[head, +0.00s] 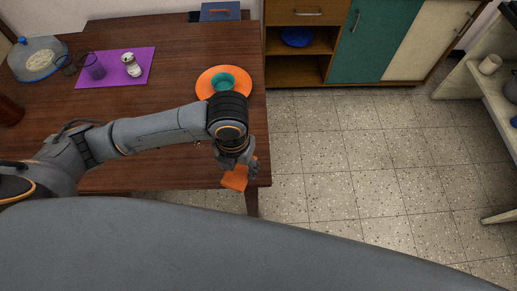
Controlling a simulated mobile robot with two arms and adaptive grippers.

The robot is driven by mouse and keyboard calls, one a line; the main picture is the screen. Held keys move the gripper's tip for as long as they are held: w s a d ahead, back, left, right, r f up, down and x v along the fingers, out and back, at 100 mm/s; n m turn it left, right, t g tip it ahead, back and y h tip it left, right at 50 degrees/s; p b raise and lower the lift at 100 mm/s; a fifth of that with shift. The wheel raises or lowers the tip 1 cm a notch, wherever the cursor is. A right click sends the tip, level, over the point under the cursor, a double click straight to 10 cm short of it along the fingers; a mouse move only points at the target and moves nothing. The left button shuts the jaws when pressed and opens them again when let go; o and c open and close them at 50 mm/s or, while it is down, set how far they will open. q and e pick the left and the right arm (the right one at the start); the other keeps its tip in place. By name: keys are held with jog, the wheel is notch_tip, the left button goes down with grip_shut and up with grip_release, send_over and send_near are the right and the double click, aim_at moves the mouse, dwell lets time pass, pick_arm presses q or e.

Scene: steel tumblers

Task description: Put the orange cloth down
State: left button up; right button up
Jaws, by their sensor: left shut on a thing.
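The orange cloth (235,179) is a small folded-looking piece at the right front corner of the brown wooden table (185,60). My left gripper (246,166) is shut on it, with the fingers pointing down beside the table's right edge. Part of the cloth is hidden behind the gripper. I cannot tell whether the cloth touches the tabletop. My right gripper is not in view.
An orange plate (209,76) with a teal bowl (223,81) is beyond my left wrist. A purple mat (116,70) holds a white can (131,65) and a purple glass (94,68). The tiled floor (350,150) at right is clear.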

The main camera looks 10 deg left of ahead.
pick_arm(q)
jog(key=w+f, duration=0.3)
jog(key=w, duration=0.1)
jog(key=w+a+f+p, duration=0.1)
jog(key=w+f, duration=0.2)
jog(key=w, duration=0.1)
jog(key=w+f, duration=0.3)
jog(key=w, duration=0.1)
jog(key=shift+w+a+f+p, duration=0.2)
jog(key=shift+w+a+p, duration=0.05)
jog(key=shift+w+p, duration=0.1)
notch_tip(320, 180, down, 3)
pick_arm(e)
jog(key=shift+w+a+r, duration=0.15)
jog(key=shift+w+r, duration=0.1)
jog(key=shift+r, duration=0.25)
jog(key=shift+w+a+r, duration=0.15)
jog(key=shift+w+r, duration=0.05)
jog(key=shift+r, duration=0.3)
pick_arm(q)
jog(key=shift+f, duration=0.15)
jog(key=o, duration=1.1)
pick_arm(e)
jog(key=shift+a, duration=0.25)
